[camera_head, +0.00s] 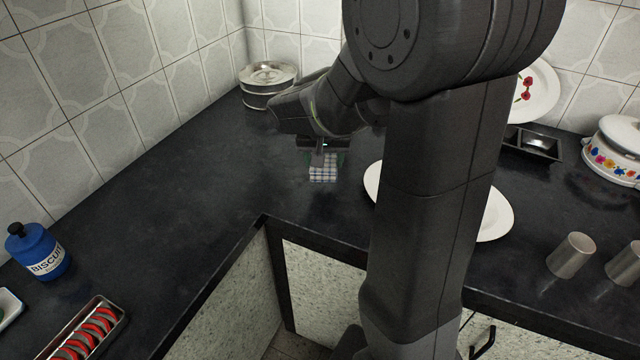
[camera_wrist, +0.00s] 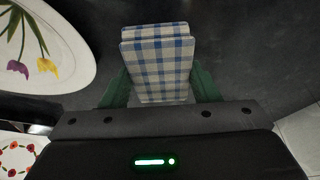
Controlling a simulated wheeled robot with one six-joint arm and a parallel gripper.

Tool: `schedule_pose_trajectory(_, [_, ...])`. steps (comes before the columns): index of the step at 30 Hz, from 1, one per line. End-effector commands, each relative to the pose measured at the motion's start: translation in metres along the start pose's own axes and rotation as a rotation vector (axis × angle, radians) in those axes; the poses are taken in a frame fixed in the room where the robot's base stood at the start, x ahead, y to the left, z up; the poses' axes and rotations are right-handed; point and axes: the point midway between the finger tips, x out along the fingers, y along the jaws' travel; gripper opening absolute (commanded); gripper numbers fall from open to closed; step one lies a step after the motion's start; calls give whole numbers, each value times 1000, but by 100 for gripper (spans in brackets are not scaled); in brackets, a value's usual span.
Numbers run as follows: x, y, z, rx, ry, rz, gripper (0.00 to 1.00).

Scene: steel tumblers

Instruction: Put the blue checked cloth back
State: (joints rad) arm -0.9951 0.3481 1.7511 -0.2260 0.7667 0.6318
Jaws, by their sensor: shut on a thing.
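The blue checked cloth (camera_head: 323,174) is a small folded block of blue, white and yellowish checks, low over the dark counter near the corner. Whether it touches the counter is not clear. In the wrist view the cloth (camera_wrist: 158,62) sits between the two green fingers of my gripper (camera_wrist: 160,88), with a finger against each side. My gripper (camera_head: 322,158) is shut on the cloth from above in the head view. My arm hides part of the counter behind and to the right.
A white plate (camera_head: 372,182) lies to the right of the cloth, partly behind my arm. A round steel tin (camera_head: 267,84) stands at the back corner. Steel tumblers (camera_head: 571,255) stand at the right. A blue biscuit jar (camera_head: 37,251) stands at the left. The counter left of the cloth is clear.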

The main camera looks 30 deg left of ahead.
Motion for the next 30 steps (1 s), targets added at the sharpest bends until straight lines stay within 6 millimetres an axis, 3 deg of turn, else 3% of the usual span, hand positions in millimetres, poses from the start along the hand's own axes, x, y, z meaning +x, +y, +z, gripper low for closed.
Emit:
schedule_pose_trajectory(15, [56,0,19,-1,-1,-1,31])
schedule_pose_trajectory(26, [60,0,20,-1,1,-1,31])
schedule_pose_trajectory(27, [59,0,20,-1,1,-1,63])
schedule_pose_trajectory(30, [58,0,20,-1,0,-1,77])
